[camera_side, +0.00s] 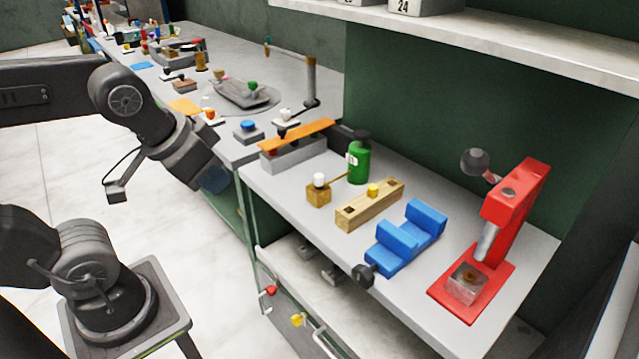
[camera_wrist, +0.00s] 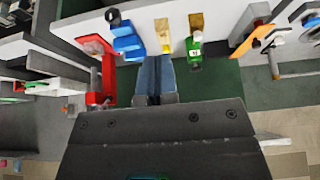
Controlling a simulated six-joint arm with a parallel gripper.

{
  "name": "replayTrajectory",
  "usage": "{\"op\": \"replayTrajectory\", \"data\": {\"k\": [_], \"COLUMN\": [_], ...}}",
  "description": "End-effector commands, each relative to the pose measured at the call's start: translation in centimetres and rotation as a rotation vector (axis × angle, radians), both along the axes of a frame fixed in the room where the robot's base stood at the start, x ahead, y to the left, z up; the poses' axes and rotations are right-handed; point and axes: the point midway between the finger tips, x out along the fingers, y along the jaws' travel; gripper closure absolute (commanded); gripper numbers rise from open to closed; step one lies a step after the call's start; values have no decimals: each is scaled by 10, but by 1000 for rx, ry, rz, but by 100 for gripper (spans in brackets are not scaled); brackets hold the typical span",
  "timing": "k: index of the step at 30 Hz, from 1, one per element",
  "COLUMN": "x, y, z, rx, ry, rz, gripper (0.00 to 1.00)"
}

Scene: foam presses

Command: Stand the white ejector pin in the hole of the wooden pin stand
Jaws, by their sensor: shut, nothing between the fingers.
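The white ejector pin (camera_side: 319,180) shows as a white head on top of a small wooden block (camera_side: 318,196) on the grey bench. Its lower part is hidden. The wooden pin stand (camera_side: 356,212) is a longer block to the right of it, with a dark hole near its left end and a yellow pin (camera_side: 373,190) in its upper side. The stand also shows in the wrist view (camera_wrist: 163,28). My gripper (camera_wrist: 156,60) is shut and empty, its two bluish fingers together in the wrist view. It is well apart from both blocks.
A green bottle (camera_side: 358,162) stands close behind the small block. A blue cradle (camera_side: 410,238) and a red press (camera_side: 512,205) stand to the right of the stand. A grey box with an orange strip (camera_side: 298,138) lies to the left. The bench front is mostly clear.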

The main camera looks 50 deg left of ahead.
Motion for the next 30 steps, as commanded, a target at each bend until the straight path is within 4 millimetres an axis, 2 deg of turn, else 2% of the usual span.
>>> {"op": "replayTrajectory", "data": {"k": [7,24,30], "x": [0,0,0], "y": [0,0,0], "z": [0,0,0], "rx": [0,0,0], "ry": [0,0,0], "rz": [0,0,-1], "gripper": [99,45,45]}}
